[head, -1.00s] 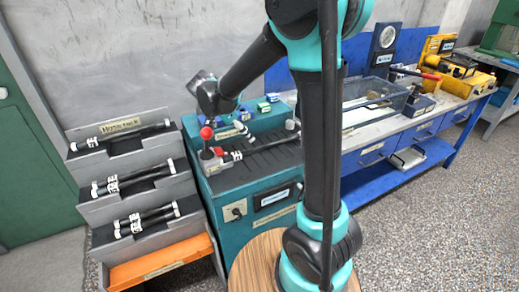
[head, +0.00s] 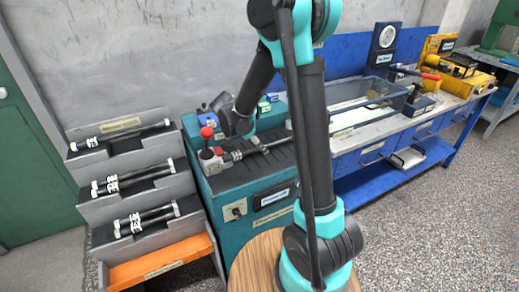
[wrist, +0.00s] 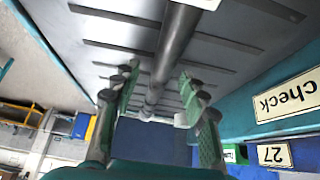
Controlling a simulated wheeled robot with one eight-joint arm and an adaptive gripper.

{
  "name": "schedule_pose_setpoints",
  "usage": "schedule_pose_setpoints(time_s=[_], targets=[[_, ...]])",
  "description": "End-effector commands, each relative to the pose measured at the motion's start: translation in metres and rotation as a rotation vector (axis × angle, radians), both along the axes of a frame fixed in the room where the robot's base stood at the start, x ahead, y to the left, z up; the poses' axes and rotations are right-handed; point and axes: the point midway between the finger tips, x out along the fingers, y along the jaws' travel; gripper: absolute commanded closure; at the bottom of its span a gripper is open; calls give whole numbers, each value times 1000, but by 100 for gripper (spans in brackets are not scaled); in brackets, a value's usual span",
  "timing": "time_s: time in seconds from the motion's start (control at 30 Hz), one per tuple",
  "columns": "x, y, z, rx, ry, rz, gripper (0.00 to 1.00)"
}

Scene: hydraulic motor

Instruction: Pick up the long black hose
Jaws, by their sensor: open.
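A long black hose (head: 270,145) with pale metal end fittings lies across the ribbed top of the teal bench (head: 247,181). In the wrist view the hose (wrist: 178,40) runs lengthwise between my two open fingers (wrist: 158,85), which have green pads. Neither finger clearly touches it.
A red-knobbed lever (head: 207,133) stands on the bench close left of my gripper. A stepped grey rack (head: 88,165) at left holds several other black hoses. A blue workbench (head: 365,160) with a clear-walled tray stands at right. Small blue and green boxes sit behind the hose.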

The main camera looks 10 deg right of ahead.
Motion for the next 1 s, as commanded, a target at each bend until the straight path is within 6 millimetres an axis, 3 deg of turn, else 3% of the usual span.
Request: schedule_pose_setpoints(time_s=[0.1, 0.47, 1.0], targets=[[0, 0, 0, 0, 0, 0, 56], [0, 0, 0, 0, 0, 0, 100], [0, 0, 3, -1, 0, 0, 100]])
